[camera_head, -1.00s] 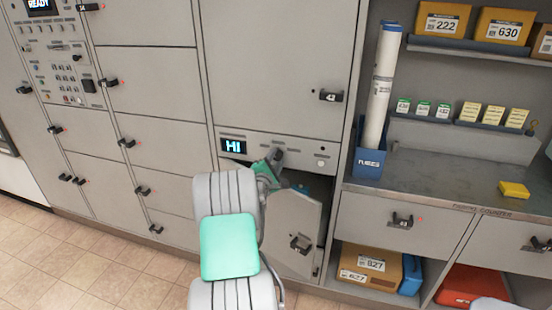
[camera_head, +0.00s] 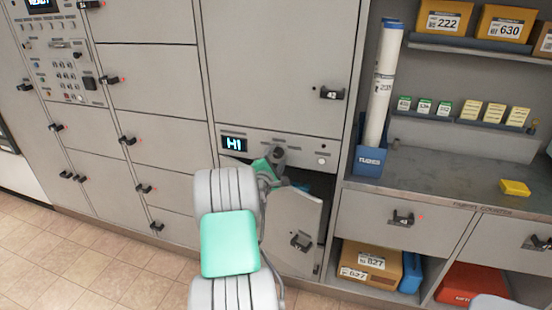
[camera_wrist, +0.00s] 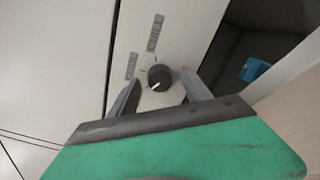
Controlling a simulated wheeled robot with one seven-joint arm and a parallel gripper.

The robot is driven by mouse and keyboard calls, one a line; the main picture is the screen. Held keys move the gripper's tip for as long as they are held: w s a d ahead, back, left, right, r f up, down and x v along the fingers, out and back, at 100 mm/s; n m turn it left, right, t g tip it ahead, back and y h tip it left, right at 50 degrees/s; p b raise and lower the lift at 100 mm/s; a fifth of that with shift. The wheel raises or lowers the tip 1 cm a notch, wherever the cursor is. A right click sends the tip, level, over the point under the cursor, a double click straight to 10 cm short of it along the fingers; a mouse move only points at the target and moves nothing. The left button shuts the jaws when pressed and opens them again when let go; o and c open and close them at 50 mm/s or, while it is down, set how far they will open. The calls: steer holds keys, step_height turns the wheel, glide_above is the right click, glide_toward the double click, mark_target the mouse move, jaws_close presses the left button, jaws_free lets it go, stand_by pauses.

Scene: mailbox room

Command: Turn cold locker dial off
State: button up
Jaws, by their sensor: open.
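The locker dial (camera_wrist: 159,77) is a dark round knob with a white pointer mark on a light panel. Its pointer aims toward the lower left in the wrist view. Two printed labels sit beside it there, too small to read. The dial also shows in the head view (camera_head: 279,153), right of a small display (camera_head: 234,144) that reads HI. My gripper (camera_wrist: 161,82) is open, with one finger on each side of the dial. I cannot tell whether the fingers touch it. In the head view my gripper (camera_head: 267,170) is at the panel, partly hidden by my arm.
Below the panel, a locker door (camera_head: 294,225) stands open beside my arm. A blue item (camera_wrist: 255,70) lies in the dark compartment. A counter (camera_head: 440,185) with a yellow block (camera_head: 514,188) and a blue bin of rolled tubes (camera_head: 368,161) stands to the right. Floor is clear at lower left.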

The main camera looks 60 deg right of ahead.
steer(key=s+a, duration=0.1)
steer(key=a, duration=0.6)
steer(key=shift+a+b, duration=0.3)
steer(key=shift+a, duration=0.05)
steer(key=shift+s, duration=0.1)
